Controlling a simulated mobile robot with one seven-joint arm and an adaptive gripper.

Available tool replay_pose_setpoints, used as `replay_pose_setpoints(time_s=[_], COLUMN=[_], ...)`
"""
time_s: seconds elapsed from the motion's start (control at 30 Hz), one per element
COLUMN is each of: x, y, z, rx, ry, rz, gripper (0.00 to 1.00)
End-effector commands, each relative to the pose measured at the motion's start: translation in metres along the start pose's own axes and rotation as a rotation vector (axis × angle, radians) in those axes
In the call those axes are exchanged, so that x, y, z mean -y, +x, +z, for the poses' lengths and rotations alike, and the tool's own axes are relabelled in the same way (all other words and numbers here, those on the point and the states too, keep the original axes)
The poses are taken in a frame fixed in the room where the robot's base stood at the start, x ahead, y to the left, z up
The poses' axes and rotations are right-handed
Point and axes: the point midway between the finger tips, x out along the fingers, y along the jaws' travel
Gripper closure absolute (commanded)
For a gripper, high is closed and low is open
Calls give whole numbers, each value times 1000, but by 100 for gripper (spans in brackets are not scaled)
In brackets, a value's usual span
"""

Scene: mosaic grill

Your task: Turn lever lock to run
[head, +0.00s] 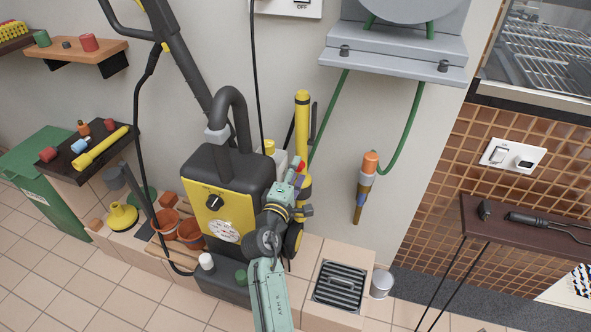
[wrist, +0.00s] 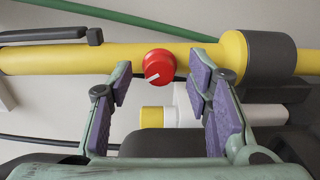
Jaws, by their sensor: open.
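A red round knob (wrist: 158,66), which looks like the lever lock, sits on the yellow lance tube (wrist: 60,58). Its white mark points to the lower left; no lettering is readable. My gripper (wrist: 159,72) is open, with one purple-padded finger on each side of the knob. Gaps show on both sides, and I cannot tell how far the fingertips are from the tube. In the head view, my gripper (head: 297,183) is beside the upright yellow lance (head: 302,115), and mostly hides the knob.
The black and yellow pressure washer (head: 228,180) stands left of my arm, with a dial and dark hose. A drain grate (head: 340,286) and metal cup (head: 381,283) are to the right. A green hose (head: 400,135) and orange nozzle (head: 370,163) hang on the wall. A dark shelf (head: 500,225) juts out at right.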

Motion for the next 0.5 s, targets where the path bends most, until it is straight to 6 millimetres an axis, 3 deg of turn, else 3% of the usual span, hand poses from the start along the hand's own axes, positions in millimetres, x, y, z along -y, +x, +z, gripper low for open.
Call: replay_pose_setpoints(time_s=[0.27, 0.5], x=[0, 0], y=[2, 2], z=[0, 0], rx=[0, 0], ry=[1, 0], rz=[0, 0], gripper=[55, 69])
